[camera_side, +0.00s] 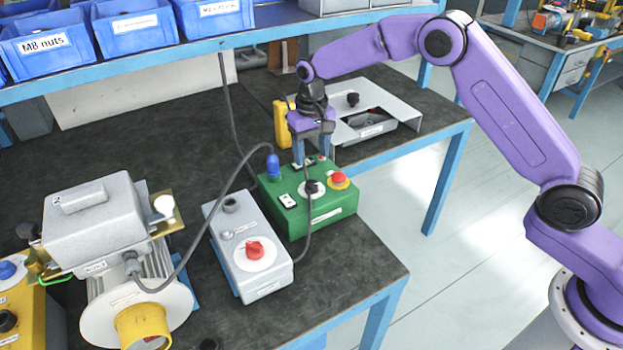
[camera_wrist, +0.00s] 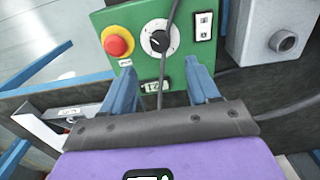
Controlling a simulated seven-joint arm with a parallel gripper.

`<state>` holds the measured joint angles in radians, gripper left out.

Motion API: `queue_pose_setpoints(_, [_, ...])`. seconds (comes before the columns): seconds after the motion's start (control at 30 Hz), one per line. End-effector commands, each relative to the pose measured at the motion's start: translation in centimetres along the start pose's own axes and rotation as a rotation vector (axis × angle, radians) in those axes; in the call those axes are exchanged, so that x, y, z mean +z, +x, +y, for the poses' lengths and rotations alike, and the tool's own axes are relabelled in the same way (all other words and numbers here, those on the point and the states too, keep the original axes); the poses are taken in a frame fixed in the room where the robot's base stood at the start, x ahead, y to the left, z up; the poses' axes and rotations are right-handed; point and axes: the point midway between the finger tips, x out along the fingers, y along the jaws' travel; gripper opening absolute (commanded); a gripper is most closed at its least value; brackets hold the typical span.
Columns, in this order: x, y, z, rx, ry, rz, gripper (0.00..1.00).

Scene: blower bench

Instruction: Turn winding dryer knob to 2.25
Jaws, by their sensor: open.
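A green control box (camera_side: 318,208) stands on the bench, with a black knob (camera_side: 312,187) on a white dial. In the wrist view the knob (camera_wrist: 158,41) has a white pointer mark, and a dark cable (camera_wrist: 168,60) crosses in front of the dial. A grey box (camera_side: 225,235) beside it has a red knob (camera_side: 255,250) on a white dial. The labels are too small to read, so I cannot tell which knob is the winding dryer's. My gripper (camera_side: 311,160) is above the green box, fingers apart and empty; in the wrist view its fingertips (camera_wrist: 163,71) are below the knob.
A red button (camera_side: 339,180) on a yellow base and a blue lamp (camera_side: 272,166) flank the knob. A motor-like machine (camera_side: 95,225) stands at left. A grey metal housing (camera_side: 395,110) is behind. Blue bins (camera_side: 130,25) line the shelf above.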

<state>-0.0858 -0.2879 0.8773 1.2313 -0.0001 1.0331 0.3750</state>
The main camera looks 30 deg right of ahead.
Motion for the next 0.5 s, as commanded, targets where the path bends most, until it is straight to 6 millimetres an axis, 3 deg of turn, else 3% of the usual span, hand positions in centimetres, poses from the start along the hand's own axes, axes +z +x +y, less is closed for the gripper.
queue_pose_setpoints(0.3, [0.1,5.9,0.0,0.001,0.000,-0.003,0.60])
queue_pose_setpoints(0.5, [0.0,8.3,0.0,0.000,-0.001,-0.001,0.60])
